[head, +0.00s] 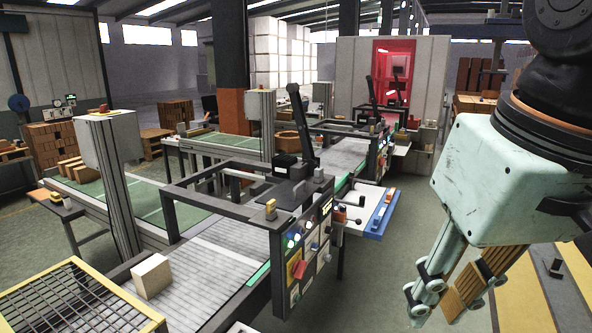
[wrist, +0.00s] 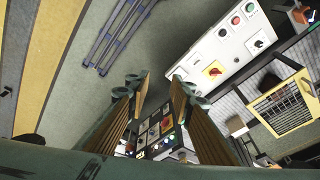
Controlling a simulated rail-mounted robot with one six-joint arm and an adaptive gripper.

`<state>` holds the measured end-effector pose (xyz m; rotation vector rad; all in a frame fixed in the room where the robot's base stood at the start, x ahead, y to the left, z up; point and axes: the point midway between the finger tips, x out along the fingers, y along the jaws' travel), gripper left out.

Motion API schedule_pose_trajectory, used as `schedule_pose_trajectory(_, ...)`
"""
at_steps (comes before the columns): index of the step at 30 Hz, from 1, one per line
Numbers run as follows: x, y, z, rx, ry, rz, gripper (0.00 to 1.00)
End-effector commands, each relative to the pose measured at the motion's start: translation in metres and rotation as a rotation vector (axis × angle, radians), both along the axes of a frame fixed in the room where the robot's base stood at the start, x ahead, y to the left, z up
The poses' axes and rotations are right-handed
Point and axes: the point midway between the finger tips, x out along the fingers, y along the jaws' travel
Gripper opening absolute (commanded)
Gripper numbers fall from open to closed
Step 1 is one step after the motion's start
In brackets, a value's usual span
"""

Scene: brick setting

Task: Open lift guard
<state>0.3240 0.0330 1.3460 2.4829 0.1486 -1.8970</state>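A guard with a yellow frame and dark mesh (head: 88,262) sits at the lower left of the head view, over the near end of the grey conveyor. It looks lowered and lies nearly flat. In the wrist view the yellow mesh guard (wrist: 288,108) is at the right, partly cut by the edge. My gripper (head: 452,292) hangs at the lower right of the head view, well to the right of the guard and touching nothing. In the wrist view my gripper (wrist: 159,84) shows two wood-coloured finger pads, spread apart with nothing between them.
A pale block (head: 151,276) stands on the conveyor beside the guard. A dark machine frame (head: 228,178) and a control panel (head: 302,255) with buttons stand between my gripper and the guard. A blue-edged side table (head: 380,215) juts out behind. The floor below my gripper looks clear.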

Motion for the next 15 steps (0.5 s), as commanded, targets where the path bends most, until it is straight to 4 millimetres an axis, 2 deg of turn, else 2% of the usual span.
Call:
schedule_pose_trajectory(3,-0.017,-0.011,-0.015,-0.013,-0.023,-0.026,0.21)
schedule_pose_trajectory(9,-0.039,-0.025,-0.035,-0.033,-0.056,-0.063,0.21)
schedule_pose_trajectory(15,-0.05,-0.032,-0.045,-0.044,-0.074,-0.082,0.21)
